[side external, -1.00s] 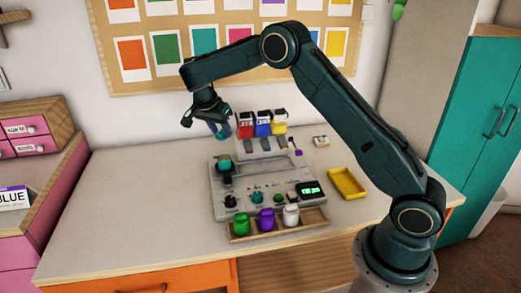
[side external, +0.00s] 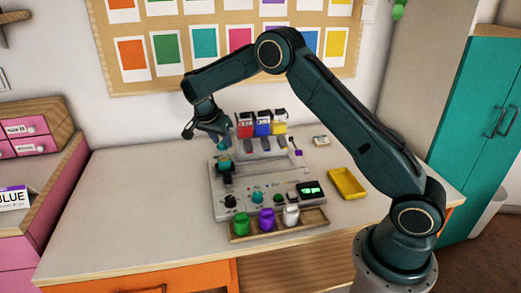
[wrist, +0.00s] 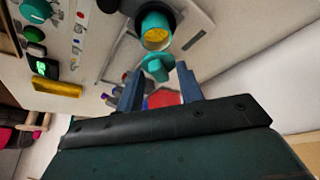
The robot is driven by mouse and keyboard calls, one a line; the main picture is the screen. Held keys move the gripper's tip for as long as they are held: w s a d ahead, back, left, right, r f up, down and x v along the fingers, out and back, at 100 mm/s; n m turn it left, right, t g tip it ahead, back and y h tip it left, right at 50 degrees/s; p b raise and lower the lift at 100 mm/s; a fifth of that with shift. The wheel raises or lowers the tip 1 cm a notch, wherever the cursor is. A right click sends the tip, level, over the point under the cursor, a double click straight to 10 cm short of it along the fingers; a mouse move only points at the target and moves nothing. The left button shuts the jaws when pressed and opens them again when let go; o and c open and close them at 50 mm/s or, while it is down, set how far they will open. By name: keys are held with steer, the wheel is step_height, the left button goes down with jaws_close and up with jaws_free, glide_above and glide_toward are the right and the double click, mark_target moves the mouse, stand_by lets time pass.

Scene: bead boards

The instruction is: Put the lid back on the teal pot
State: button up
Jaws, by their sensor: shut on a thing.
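The teal pot (wrist: 155,28) stands open in the wrist view, with yellow contents showing inside. In the side view, the pot (side external: 224,161) sits in a dark holder on the grey machine. My gripper (wrist: 158,74) is shut on the teal lid (wrist: 154,64), which sits between the fingertips and apart from the pot in the wrist picture. In the side view, my gripper (side external: 226,142) is just above the pot; the lid is too small to make out clearly there. The exact height gap between lid and pot cannot be told.
Red, blue and yellow containers (side external: 263,124) stand behind the machine (side external: 222,206). Green, purple and white jars sit in a wooden tray (side external: 312,222) in front. A yellow tray (side external: 347,183) lies to the right. The table's left side (side external: 130,205) is clear.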

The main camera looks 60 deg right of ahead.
mark_target(222, 147)
steer(key=shift+f, duration=1.6)
steer(key=shift+f, duration=0.15)
stand_by(1.2)
steer(key=o, duration=1)
steer(key=shift+o, duration=0.5)
steer(key=o, duration=0.4)
steer(key=shift+r, duration=0.2)
steer(key=shift+r, duration=3.3)
